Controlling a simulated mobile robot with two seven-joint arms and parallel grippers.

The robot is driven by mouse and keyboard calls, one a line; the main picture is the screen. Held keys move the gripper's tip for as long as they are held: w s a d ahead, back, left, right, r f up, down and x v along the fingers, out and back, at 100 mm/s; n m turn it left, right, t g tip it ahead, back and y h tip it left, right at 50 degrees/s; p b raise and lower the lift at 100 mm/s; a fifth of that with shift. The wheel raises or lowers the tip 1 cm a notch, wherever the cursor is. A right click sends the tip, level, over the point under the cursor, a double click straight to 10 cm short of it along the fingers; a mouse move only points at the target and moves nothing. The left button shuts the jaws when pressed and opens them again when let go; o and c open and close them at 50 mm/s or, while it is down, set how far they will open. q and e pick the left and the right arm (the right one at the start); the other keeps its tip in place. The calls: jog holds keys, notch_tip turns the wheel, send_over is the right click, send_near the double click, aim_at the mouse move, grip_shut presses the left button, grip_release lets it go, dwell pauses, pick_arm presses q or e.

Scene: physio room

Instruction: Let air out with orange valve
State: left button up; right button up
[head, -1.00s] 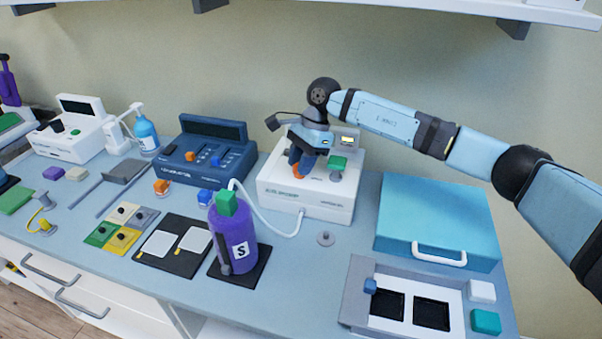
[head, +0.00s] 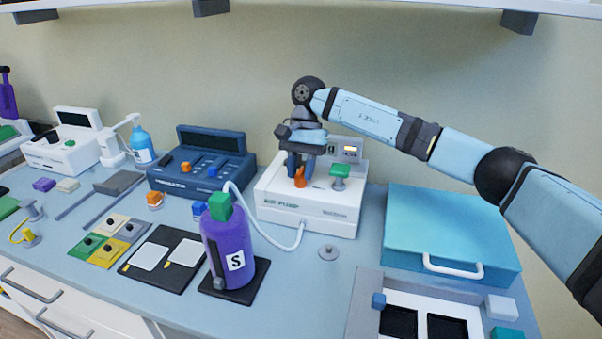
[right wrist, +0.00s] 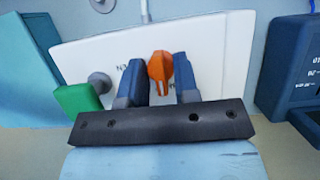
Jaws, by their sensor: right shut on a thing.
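The orange valve (head: 300,177) stands on top of the white air pump (head: 312,215), left of a green knob (head: 340,171). My right gripper (head: 300,168) points down at the valve, with its blue fingers on either side of it. In the right wrist view the orange valve (right wrist: 160,68) sits between the two fingertips of my right gripper (right wrist: 161,80), which is shut on it. The pump's green knob (right wrist: 78,98) is to the left there. My left gripper is not in view.
A purple bottle (head: 230,250) with a green cap stands in front of the pump, with a white hose curving behind it. A blue device (head: 203,165) is to the pump's left. A teal case (head: 450,225) lies to its right. A shelf overhangs above.

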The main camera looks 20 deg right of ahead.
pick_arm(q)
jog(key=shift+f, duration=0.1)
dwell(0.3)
pick_arm(e)
jog(key=o, duration=0.6)
pick_arm(q)
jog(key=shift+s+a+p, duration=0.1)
jog(key=shift+p, duration=0.4)
pick_arm(e)
jog(key=v, duration=1.3)
jog(key=shift+w+r, duration=0.1)
jog(key=shift+r, duration=0.3)
